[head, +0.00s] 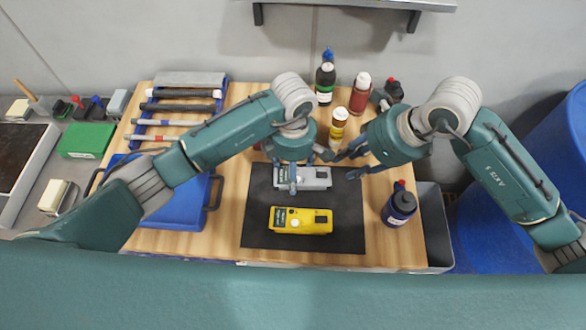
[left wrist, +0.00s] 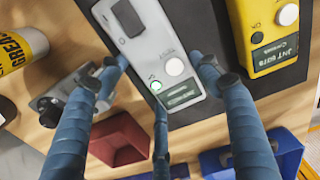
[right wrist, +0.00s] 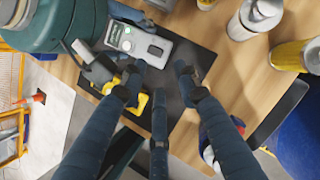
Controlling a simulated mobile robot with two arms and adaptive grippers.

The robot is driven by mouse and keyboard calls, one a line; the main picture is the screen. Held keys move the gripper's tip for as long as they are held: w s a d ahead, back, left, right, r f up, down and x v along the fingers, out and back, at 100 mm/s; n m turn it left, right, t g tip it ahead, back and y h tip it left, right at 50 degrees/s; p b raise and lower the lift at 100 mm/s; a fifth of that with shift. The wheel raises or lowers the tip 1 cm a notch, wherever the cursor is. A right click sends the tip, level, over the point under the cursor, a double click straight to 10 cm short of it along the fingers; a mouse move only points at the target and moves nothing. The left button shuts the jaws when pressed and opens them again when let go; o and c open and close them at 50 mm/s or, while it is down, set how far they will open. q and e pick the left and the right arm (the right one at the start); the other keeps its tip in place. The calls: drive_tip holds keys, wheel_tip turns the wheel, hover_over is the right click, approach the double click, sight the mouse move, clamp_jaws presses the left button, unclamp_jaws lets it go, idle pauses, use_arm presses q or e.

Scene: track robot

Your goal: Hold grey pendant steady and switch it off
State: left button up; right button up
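The grey pendant (head: 316,178) lies on a black mat (head: 256,190), beyond the yellow pendant (head: 300,220). My left gripper (head: 294,168) is over the left end of the grey pendant. In the left wrist view, its open fingers are spread either side of the grey pendant (left wrist: 150,45), near a round white knob (left wrist: 174,66) and a small lit green indicator (left wrist: 157,86); I cannot tell whether they touch. My right gripper (head: 350,164) is open and empty, just right of the grey pendant. The right wrist view shows the grey pendant (right wrist: 142,45) beyond its fingers, which partly hide the yellow pendant.
Several bottles, including a yellow one (head: 338,122) and a red one (head: 360,92), stand behind the right gripper. A dark blue bottle (head: 399,205) stands right of the mat. A blue case (head: 180,200) and a tool rack (head: 180,112) lie on the left.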

use_arm(q)
drive_tip(key=o, duration=0.5)
drive_tip(key=c, duration=0.8)
use_arm(e)
drive_tip(key=shift+m, duration=0.3)
clamp_jaws()
drive_tip(key=m+g, duration=0.5)
drive_tip(key=m, duration=1.7)
hover_over(311, 178)
drive_tip(key=w+d, duration=0.1)
drive_tip(key=d, duration=0.1)
drive_tip(key=shift+h, duration=0.3)
drive_tip(key=shift+f, duration=3)
